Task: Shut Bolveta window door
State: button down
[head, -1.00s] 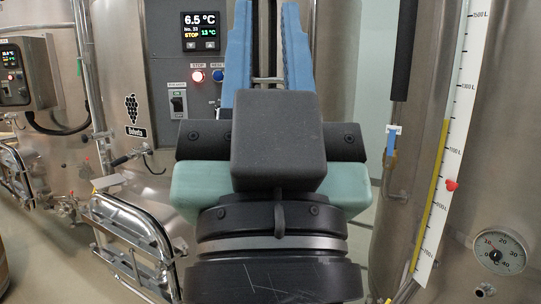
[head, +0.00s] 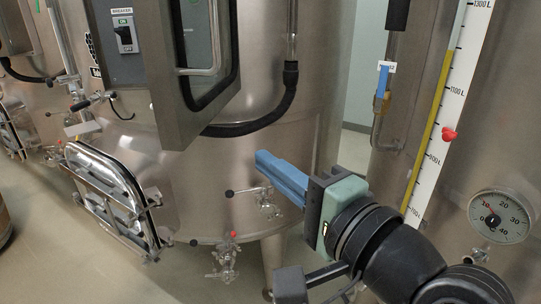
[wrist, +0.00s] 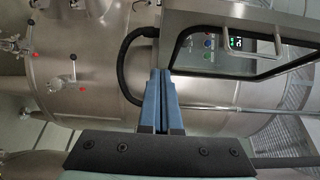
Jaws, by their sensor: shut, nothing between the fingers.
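The Bolveta window door (head: 165,115) has a dark grey frame, a glass pane and a bar handle (head: 216,40). It stands open on the control box of the steel vat, with its frame projecting toward me and the box face with the breaker (head: 122,33) visible to its left. The door also shows in the wrist view (wrist: 284,68), with a lit display behind it. My gripper (head: 262,160) has blue fingers pressed together, empty. It is below and right of the door, apart from it in the head view. In the wrist view its fingertips (wrist: 161,73) appear near the door's lower corner.
A black hose (head: 270,120) curves below the door. Valves (head: 228,255) and an oval manway hatch (head: 110,195) stick out of the vat. Another vat with a level scale (head: 440,120) and a dial thermometer (head: 500,217) stands at right. Floor is clear at lower left.

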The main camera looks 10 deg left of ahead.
aim_at(201, 131)
jog(key=w+a+p, duration=0.1)
jog(key=a, duration=0.2)
jog(key=w+a+p, duration=0.1)
jog(key=w+a, duration=0.1)
jog(key=a, duration=0.1)
jog(key=w+a+p, duration=0.2)
jog(key=a, duration=0.1)
jog(key=shift+w+r, duration=0.1)
jog(key=shift+r, duration=0.05)
jog(key=shift+a, duration=0.35)
